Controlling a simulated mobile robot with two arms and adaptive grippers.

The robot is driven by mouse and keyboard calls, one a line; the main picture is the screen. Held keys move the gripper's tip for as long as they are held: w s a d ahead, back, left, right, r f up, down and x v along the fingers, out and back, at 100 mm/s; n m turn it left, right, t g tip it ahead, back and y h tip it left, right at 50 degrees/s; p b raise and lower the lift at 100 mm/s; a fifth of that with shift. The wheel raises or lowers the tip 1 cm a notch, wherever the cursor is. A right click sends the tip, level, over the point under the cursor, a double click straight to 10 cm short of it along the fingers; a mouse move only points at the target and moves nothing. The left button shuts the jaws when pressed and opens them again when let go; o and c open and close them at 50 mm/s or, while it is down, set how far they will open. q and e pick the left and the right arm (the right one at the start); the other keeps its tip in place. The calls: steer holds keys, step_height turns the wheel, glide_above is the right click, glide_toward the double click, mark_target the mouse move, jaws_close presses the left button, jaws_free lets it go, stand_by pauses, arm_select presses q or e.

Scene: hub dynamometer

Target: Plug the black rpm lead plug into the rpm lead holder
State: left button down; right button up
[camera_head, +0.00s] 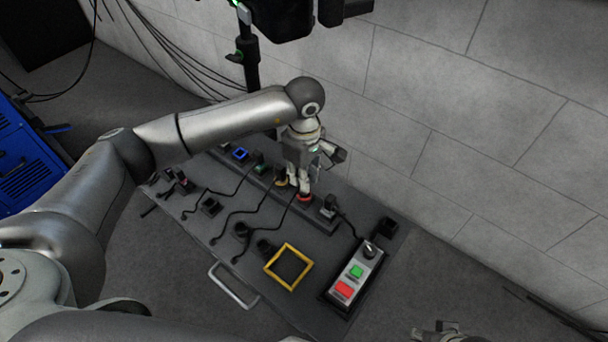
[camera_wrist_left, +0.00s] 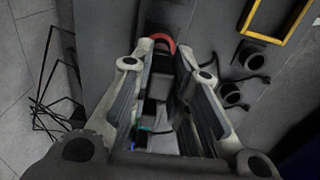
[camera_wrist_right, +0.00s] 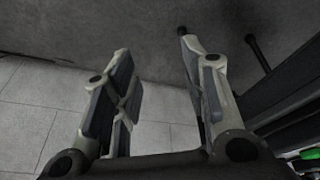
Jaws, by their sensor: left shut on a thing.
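My left gripper (camera_head: 299,188) points down over the row of sockets on the dark bench and is shut on a black plug (camera_wrist_left: 160,63), which shows between its fingers in the left wrist view. A red-ringed socket (camera_head: 305,198) lies right at the fingertips; the red ring (camera_wrist_left: 161,41) also shows in the left wrist view. I cannot tell whether the plug is in it or just above it. No label shows which socket is the rpm lead holder. My right gripper (camera_wrist_right: 160,75) is open and empty, away from the bench.
A yellow square frame (camera_head: 288,267) and a control box (camera_head: 355,274) with green and red buttons are on the bench (camera_head: 215,235). Black leads run between the sockets and several round black holders, such as one (camera_head: 241,230) in front. A wall (camera_head: 480,150) stands close behind.

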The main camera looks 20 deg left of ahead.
arm_select(q)
steer(key=shift+r+p, duration=0.3)
steer(key=shift+r, duration=0.35)
arm_select(e)
steer(key=x, duration=0.2)
steer(key=shift+d+f, duration=0.1)
steer(key=shift+f, duration=0.35)
steer(key=shift+s+r, duration=0.1)
steer(key=shift+r, duration=0.05)
arm_select(q)
steer(key=shift+s, duration=0.1)
